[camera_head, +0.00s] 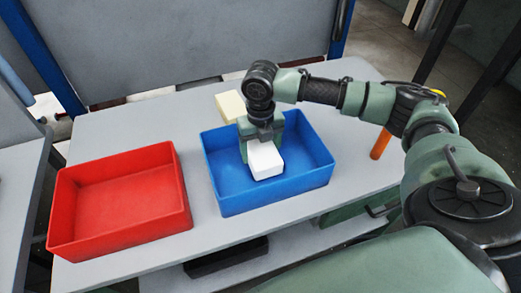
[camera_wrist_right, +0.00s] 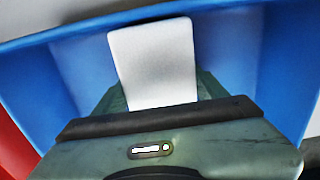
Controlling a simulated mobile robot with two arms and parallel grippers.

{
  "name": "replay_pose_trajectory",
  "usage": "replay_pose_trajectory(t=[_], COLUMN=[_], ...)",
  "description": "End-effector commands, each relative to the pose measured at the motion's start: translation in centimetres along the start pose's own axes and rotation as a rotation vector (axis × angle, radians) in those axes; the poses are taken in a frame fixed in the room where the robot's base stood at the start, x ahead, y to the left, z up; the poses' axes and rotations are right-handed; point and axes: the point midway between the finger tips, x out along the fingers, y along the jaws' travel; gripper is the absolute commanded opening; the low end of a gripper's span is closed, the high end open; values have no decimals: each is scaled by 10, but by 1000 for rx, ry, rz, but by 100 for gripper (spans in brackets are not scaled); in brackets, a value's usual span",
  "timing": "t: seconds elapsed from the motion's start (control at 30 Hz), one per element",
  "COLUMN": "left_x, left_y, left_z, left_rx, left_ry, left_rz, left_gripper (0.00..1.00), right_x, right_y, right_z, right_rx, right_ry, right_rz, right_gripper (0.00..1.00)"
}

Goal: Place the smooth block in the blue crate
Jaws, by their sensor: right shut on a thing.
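A smooth white block (camera_head: 265,160) is held in my right gripper (camera_head: 258,146) over the blue crate (camera_head: 275,197). In the wrist view the white block (camera_wrist_right: 155,65) sticks out between the fingers, with the crate's blue walls (camera_wrist_right: 235,45) around it. My right gripper is shut on the block. I cannot tell whether the block touches the crate floor. The part of the block between the fingers is hidden. My left gripper is not in view.
A red crate (camera_head: 120,200), empty, stands left of the blue one on the grey table (camera_head: 115,123). A cream block (camera_head: 230,105) is behind the blue crate, partly hidden by my arm.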

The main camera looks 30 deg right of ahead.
Motion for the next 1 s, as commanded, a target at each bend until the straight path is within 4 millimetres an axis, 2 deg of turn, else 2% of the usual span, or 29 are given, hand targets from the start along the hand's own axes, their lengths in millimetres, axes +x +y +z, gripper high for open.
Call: replay_pose_trajectory(t=[0.1,0.4,0.43,0.5,0.83,1.0], left_x=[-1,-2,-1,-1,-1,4], left_y=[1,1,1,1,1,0], left_z=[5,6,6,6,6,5], left_rx=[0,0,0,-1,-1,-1], left_ry=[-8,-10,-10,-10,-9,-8], left_rz=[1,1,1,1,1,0], left_gripper=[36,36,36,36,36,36], right_x=[6,8,8,8,6,-11], right_y=[0,0,0,0,0,1], right_z=[0,0,0,0,0,1], right_rx=[-1,-1,-1,-1,-1,0], right_ry=[1,1,0,0,-1,-4], right_rz=[-1,0,0,0,0,2], right_gripper=[33,33,78,94,94,94])
